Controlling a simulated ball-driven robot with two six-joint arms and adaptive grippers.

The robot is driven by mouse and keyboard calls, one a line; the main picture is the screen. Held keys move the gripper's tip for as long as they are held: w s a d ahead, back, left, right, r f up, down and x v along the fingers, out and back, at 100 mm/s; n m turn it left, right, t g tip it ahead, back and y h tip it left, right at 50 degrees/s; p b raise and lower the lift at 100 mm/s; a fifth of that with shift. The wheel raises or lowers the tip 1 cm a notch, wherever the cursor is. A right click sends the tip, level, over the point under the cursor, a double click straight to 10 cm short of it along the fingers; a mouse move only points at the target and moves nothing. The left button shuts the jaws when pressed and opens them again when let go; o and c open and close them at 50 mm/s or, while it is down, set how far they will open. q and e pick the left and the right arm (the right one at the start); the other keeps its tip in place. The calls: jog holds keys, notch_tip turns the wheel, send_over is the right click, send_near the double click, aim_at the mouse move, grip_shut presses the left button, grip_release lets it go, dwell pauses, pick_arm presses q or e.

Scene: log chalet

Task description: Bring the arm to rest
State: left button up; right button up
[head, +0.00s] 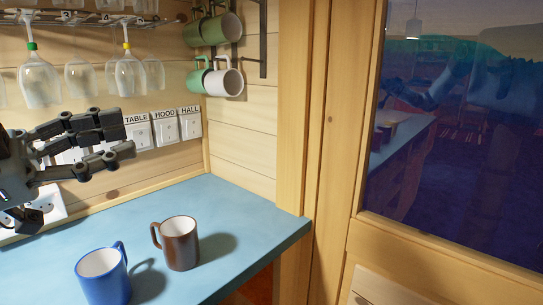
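My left gripper (122,143) comes in from the left edge, above the blue counter and in front of the wall switches. My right gripper is not in view.
A blue mug (104,278) and a brown mug (180,245) stand on the blue counter (240,215). Stemmed glasses (40,82) hang upside down above my gripper. Green mugs (213,30) and a white-green mug (222,82) hang by the corner. Labelled switches (164,128) line the wall. A dark window (450,140) is at right.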

pick_arm(q)
jog(key=w+a+f+n+t+y, duration=0.2)
jog(key=a+n+t+y, duration=0.5)
jog(key=a+n+y, duration=0.5)
jog(key=s+a+f+n+g+y, duration=0.2)
jog(key=s+f+n+g+y, duration=0.25)
jog(key=f+y, duration=0.4)
jog(key=s+d+f+m+g+h, duration=0.1)
jog(key=s+d+f+g+h, duration=0.1)
jog(key=s+d+f+g, duration=0.25)
jog(key=s+d+f+g+h, duration=0.1)
jog(key=s+f+g, duration=0.2)
jog(key=s+f, duration=0.35)
jog(key=s+d+f+m+g+h, duration=0.1)
jog(key=s+d+f+g+h, duration=0.1)
jog(key=s+f+g, duration=0.3)
jog(key=s+a+f+b, duration=0.1)
jog(key=s+f+b, duration=0.15)
jog(key=f, duration=1.35)
jog(key=s+a+f+b, duration=0.1)
jog(key=f+b, duration=0.2)
jog(key=f, duration=1.3)
jog(key=s+a+f+g+b, duration=0.1)
jog(key=s+f+b, duration=0.4)
jog(key=s+f, duration=1.3)
notch_tip(320, 180, down, 3)
jog(key=shift+a+r, duration=0.1)
jog(key=shift+a, duration=0.15)
